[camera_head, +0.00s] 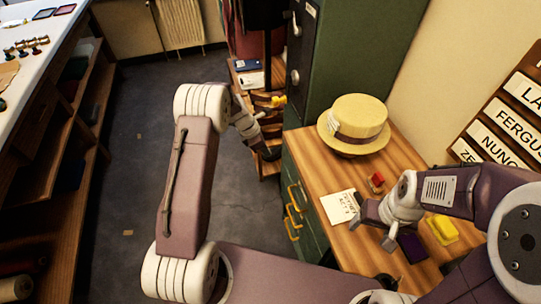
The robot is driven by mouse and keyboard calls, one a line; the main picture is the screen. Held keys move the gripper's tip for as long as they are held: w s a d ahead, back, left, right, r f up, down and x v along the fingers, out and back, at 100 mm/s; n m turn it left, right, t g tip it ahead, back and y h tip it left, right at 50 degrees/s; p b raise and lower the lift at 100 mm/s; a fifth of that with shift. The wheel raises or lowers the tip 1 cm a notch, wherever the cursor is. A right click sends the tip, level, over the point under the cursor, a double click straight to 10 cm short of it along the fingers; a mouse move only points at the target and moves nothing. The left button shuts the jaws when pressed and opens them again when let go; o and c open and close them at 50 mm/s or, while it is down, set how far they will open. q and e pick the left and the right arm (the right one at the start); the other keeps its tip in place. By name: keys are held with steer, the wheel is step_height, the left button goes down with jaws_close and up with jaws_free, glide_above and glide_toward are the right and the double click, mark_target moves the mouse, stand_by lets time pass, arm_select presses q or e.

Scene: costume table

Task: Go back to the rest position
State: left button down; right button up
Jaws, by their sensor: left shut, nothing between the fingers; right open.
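My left gripper (270,154) is shut and empty. It hangs over the floor side of the green cabinet, in front of a small wooden stand (268,170). My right gripper (371,233) is open over the wooden tabletop (310,160), with its fingers pointing down left. It is between a white card with handwriting (338,206) and a dark purple pad (411,248). I cannot tell whether it touches either one. A yellow straw hat with a dark band (355,118) sits at the back of the tabletop.
A tall green cabinet (350,50) stands behind. A name board (510,115) leans at right. A white counter (38,50) runs along the left.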

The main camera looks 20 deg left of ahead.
arm_select(q)
steer(key=shift+s+a+r, duration=0.15)
steer(key=shift+a, duration=0.1)
steer(key=shift+d, duration=0.1)
step_height(320, 180, up, 9)
steer(key=d+m+t, duration=0.1)
steer(key=d, duration=0.2)
steer(key=s+r+m+y, duration=0.1)
steer(key=s+r+m, duration=0.4)
steer(key=s, duration=0.3)
steer(key=s+a+f+m+g+y, duration=0.1)
steer(key=s+f+m, duration=0.1)
steer(key=s+m, duration=0.6)
steer(key=s+a+f+m+g+y, duration=0.1)
steer(key=s+a+f+m, duration=0.1)
steer(key=s+m, duration=0.7)
steer(key=shift+s+m+y, duration=0.3)
steer(key=shift+m, duration=0.2)
